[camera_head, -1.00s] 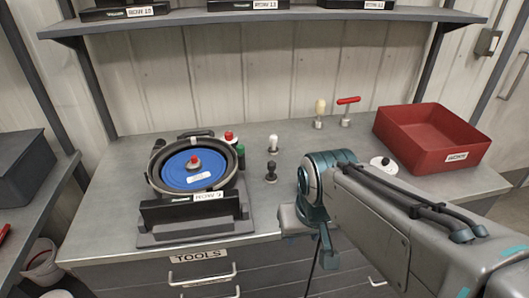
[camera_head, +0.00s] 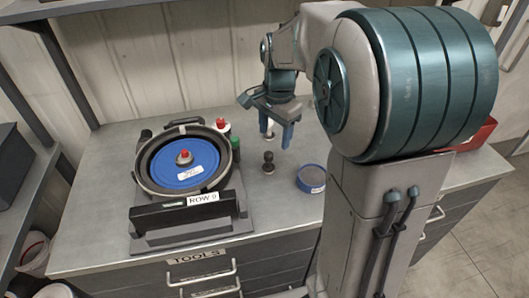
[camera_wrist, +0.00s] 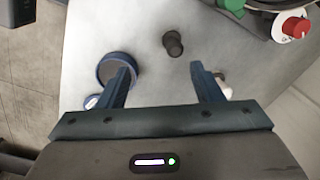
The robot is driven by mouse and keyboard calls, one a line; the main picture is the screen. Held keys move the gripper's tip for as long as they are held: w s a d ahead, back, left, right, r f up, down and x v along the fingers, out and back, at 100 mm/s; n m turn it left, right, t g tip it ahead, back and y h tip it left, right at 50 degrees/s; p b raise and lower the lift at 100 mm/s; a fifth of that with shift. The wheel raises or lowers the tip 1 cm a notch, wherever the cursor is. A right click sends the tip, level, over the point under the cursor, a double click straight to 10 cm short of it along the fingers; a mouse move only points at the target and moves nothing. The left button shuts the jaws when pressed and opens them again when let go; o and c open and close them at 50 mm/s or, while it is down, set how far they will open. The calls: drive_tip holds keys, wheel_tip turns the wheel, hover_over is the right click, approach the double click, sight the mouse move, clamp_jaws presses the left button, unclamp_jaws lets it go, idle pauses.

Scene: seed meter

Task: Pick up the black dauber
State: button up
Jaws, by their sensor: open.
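The black dauber (camera_head: 268,163) stands upright on the grey bench, right of the seed meter (camera_head: 180,165). In the wrist view the black dauber (camera_wrist: 173,43) shows ahead of the fingertips, between their lines. My gripper (camera_head: 277,132) is open and empty, above the bench and behind the dauber in the head view. In the wrist view its two blue fingers (camera_wrist: 163,75) are spread apart, and neither touches the dauber. A white-topped piece (camera_head: 267,131) is partly hidden by my gripper.
A round blue tin (camera_head: 311,178) lies right of the dauber. A red bin (camera_head: 484,132) is mostly hidden behind my arm. Bare bench lies in front of the dauber.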

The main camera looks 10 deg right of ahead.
sight(269, 162)
drive_tip(key=w, duration=0.1)
drive_tip(key=w+m, duration=0.1)
drive_tip(key=shift+w+a+f+m, duration=0.1)
drive_tip(key=shift+w+f+m, duration=0.05)
drive_tip(key=shift+w+m, duration=0.15)
drive_tip(key=shift+w+f, duration=0.15)
drive_tip(key=shift+w, duration=0.05)
drive_tip(key=shift+m, duration=0.3)
wheel_tip(269, 162, down, 8)
drive_tip(key=shift+f, duration=0.2)
drive_tip(key=shift+a+f+p, duration=0.15)
drive_tip(key=shift+f+p, duration=0.2)
drive_tip(key=shift+f, duration=0.95)
drive_tip(key=shift+a+f+p, duration=0.1)
drive_tip(key=shift+f+p, duration=0.2)
drive_tip(key=shift+f, duration=1)
drive_tip(key=c, duration=1.1)
